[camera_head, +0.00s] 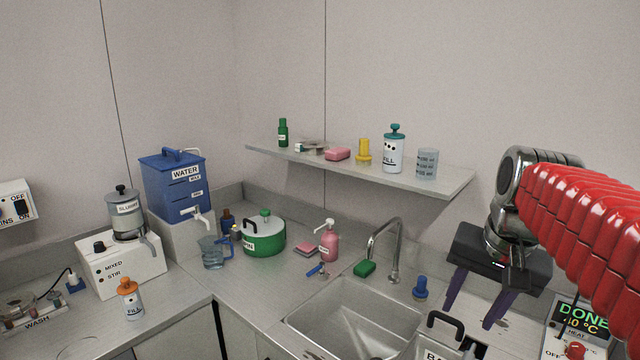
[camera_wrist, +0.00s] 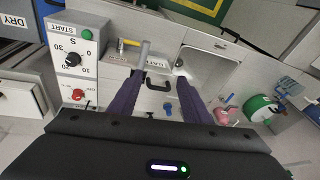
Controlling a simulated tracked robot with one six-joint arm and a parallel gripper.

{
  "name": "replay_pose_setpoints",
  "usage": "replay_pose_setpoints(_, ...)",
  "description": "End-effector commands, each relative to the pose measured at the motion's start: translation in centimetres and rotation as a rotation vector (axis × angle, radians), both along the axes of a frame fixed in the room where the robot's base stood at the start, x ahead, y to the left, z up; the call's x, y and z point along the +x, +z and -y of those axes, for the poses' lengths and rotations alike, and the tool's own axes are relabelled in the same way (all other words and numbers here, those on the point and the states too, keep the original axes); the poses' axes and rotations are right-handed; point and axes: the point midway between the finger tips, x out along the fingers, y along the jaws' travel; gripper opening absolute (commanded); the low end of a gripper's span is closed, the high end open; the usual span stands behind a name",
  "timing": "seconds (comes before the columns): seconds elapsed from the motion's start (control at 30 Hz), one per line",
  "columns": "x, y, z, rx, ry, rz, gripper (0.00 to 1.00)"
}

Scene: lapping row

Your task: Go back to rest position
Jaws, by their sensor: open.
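My gripper (camera_head: 472,308) hangs at the right in the head view, above the counter just right of the sink (camera_head: 345,310). Its two purple fingers are spread apart and point down. In the wrist view, my gripper (camera_wrist: 159,76) shows the same open fingers with nothing held between them. A black handle (camera_wrist: 158,82) appears in the gap between the fingers, seemingly below them. My red-sleeved arm reaches in from the right edge and hides part of the counter there.
A container with a black handle (camera_head: 445,322) stands near the front by the sink. A heater box (camera_head: 575,325) reading DONE is at the lower right. A blue stopper (camera_head: 421,288) and tap (camera_head: 385,245) stand behind the sink. A shelf (camera_head: 450,183) holds bottles and a beaker.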

Motion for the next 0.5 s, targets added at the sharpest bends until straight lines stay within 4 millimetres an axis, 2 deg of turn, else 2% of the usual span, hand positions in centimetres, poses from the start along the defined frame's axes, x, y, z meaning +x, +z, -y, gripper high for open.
replay_pose_setpoints(0.2,-3.6,-1.9,-3.3,-0.06,0.14,0.057,0.44)
replay_pose_setpoints(0.5,-8.4,-5.6,-6.7,-0.144,0.333,0.138,0.44)
